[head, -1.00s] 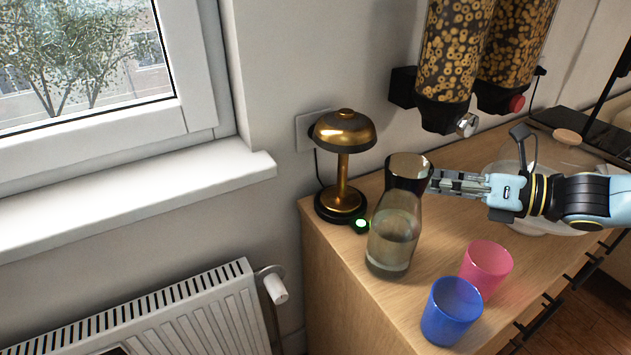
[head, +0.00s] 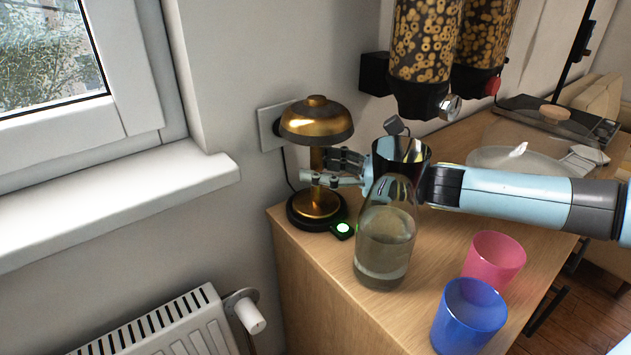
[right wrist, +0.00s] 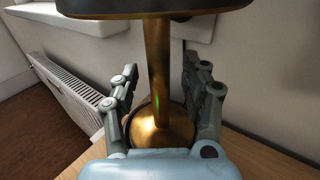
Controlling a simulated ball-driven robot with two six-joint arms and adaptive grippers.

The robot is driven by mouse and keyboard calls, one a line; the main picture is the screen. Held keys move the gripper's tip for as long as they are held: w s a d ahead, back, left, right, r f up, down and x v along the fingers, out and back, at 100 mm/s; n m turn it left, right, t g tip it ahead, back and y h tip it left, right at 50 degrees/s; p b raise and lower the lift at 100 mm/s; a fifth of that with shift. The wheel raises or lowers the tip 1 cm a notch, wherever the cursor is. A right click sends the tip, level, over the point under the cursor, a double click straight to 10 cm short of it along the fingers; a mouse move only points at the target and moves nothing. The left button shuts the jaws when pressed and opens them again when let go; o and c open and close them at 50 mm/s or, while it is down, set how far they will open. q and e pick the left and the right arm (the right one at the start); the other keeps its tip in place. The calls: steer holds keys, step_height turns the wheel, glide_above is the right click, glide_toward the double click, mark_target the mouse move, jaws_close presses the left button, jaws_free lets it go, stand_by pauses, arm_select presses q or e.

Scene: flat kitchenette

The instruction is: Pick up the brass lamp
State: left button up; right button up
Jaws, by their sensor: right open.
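The brass lamp (head: 316,124) stands upright at the left end of the wooden counter, with a domed shade, a thin stem and a dark round base. My right gripper (head: 328,168) reaches behind the glass carafe to the lamp's stem, just under the shade. In the right wrist view the stem (right wrist: 161,75) rises between the two open fingers of the right gripper (right wrist: 160,88), with a gap on each side. The shade's underside (right wrist: 150,8) is at the top. The carafe hides part of my right wrist in the head view. My left gripper is not in view.
The glass carafe (head: 385,245) stands close in front of my right wrist. A blue cup (head: 468,318) and a pink cup (head: 494,262) stand to the right. A small device with a green light (head: 343,229) lies by the lamp base. Cereal dispensers (head: 427,45) hang above.

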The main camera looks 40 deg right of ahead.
steer(key=shift+w+a, duration=0.15)
steer(key=shift+w, duration=0.05)
jaws_close()
stand_by(0.7)
